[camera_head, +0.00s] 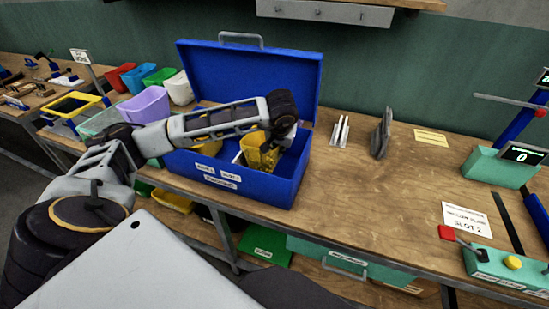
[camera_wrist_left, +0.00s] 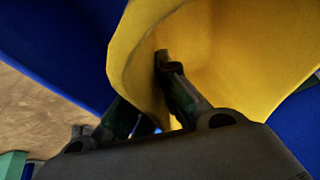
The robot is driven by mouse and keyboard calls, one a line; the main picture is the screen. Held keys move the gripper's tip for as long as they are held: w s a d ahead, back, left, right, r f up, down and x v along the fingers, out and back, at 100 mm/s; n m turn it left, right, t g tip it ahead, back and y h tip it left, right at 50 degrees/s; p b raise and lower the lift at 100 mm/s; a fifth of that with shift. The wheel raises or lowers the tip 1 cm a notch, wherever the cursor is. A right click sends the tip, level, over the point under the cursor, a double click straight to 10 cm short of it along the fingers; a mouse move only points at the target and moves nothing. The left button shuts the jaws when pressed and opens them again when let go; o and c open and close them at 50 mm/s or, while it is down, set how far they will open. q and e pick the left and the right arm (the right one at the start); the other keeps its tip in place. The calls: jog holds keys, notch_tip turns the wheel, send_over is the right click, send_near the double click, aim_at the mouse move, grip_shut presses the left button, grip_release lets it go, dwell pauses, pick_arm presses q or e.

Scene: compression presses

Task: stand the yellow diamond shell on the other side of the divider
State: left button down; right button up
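The yellow diamond shell (camera_head: 259,157) is in the right part of the open blue box (camera_head: 246,188), tilted. My left gripper (camera_head: 277,138) reaches down at its upper right. In the left wrist view the shell (camera_wrist_left: 230,55) fills the upper middle. The fingers of my left gripper (camera_wrist_left: 147,88) are shut on its wall, one finger inside and one outside, its tip hidden by the shell. Another yellow piece (camera_head: 208,147) shows in the left part of the box, partly behind my arm. The divider is mostly hidden, and I cannot tell whether the shell touches the floor. My right gripper is not in view.
The box lid (camera_head: 250,72) stands open behind my arm. A purple bin (camera_head: 146,105) and other coloured bins stand to the left. White upright pieces (camera_head: 340,131) and a dark grey plate (camera_head: 381,134) stand to the right.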

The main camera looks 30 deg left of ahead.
pick_arm(q)
notch_tip(320, 180, down, 6)
jog(key=shift+f, duration=0.25)
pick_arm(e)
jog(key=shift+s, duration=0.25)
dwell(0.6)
pick_arm(q)
jog(key=shift+f, duration=0.1)
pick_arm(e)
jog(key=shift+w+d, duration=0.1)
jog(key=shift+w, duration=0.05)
